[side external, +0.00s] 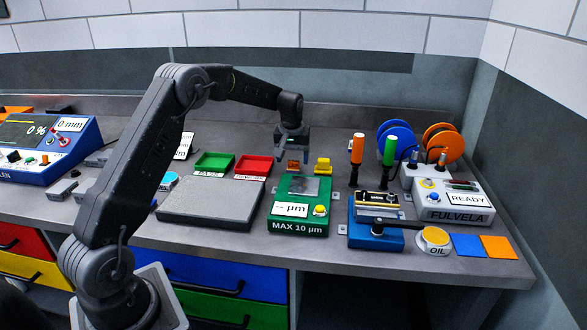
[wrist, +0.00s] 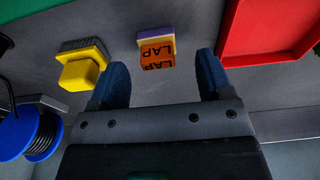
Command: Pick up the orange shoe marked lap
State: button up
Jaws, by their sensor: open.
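The orange shoe (wrist: 157,54) shows the word LAP in the wrist view, with a purple strip along its far edge. In the side view the orange shoe (side external: 293,166) stands on the bench behind the green MAX 10 µm device. In the side view my gripper (side external: 292,153) hangs above the shoe; the exact height gap is hard to tell.
A yellow block (wrist: 83,70) with a dark base stands left of the shoe in the wrist view. A red tray (wrist: 270,30) lies to its right. The green MAX 10 µm device (side external: 301,205) stands in front, and a green tray (side external: 214,162) lies farther left in the side view.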

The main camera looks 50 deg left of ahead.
aim_at(293, 161)
jog(key=shift+w+f, duration=0.15)
jog(key=shift+f, duration=1.35)
jog(key=shift+c, duration=0.2)
jog(key=c, duration=1)
jog(key=shift+c, duration=0.2)
jog(key=shift+r, duration=0.15)
notch_tip(293, 161, up, 4)
jog(key=shift+f, duration=0.1)
jog(key=s+a+r, duration=0.7)
jog(key=s, duration=0.2)
jog(key=shift+a, duration=0.2)
